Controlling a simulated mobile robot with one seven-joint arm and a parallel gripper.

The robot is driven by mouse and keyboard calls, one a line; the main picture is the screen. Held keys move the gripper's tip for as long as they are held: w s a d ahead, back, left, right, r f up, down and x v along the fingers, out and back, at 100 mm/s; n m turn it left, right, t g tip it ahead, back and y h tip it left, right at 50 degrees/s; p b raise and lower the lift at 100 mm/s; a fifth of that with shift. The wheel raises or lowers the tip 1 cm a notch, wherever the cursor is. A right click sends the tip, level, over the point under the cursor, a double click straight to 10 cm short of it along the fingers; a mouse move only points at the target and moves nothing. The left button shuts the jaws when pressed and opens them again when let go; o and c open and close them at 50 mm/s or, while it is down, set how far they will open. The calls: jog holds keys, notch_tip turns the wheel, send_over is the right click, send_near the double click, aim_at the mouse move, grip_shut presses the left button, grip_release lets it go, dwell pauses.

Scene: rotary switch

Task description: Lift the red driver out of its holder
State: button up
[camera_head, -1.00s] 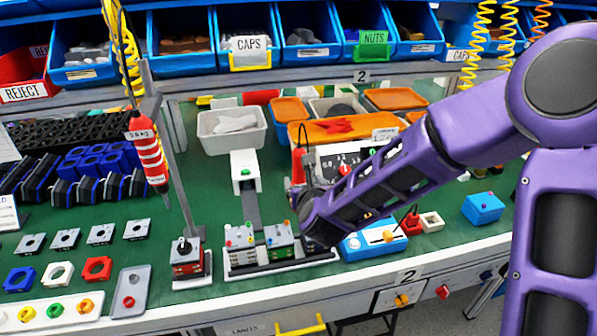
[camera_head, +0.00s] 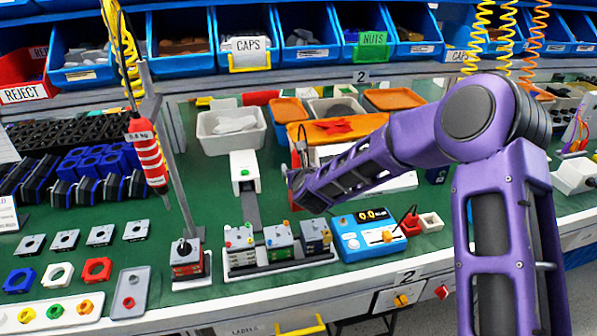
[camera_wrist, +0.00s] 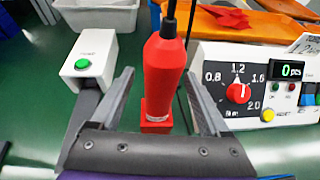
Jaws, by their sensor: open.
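The red driver (camera_wrist: 165,72) stands upright in the wrist view, with a black cable at its top. Its lower end is at a small red holder (camera_wrist: 155,128); how deep it sits is hidden. My gripper (camera_wrist: 160,82) is open, with one grey finger on each side of the driver. I cannot tell whether either finger touches it. In the head view my purple arm ends at the driver's place and hides most of it; a narrow red strip of the driver (camera_head: 295,160) shows beside the arm's end.
A dial box (camera_wrist: 240,85) stands close right of the driver, and a white box with a green button (camera_wrist: 85,65) to the left. In the head view a red-and-white tool (camera_head: 149,155) hangs at a post. Small boxes (camera_head: 279,240) and a blue device (camera_head: 365,235) stand in front.

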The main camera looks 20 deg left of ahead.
grip_shut()
dwell(0.3)
jog(key=shift+r, duration=0.1)
notch_tip(320, 180, up, 10)
jog(key=shift+p, duration=0.45)
dwell(0.3)
jog(key=c, duration=0.8)
grip_release()
grip_shut()
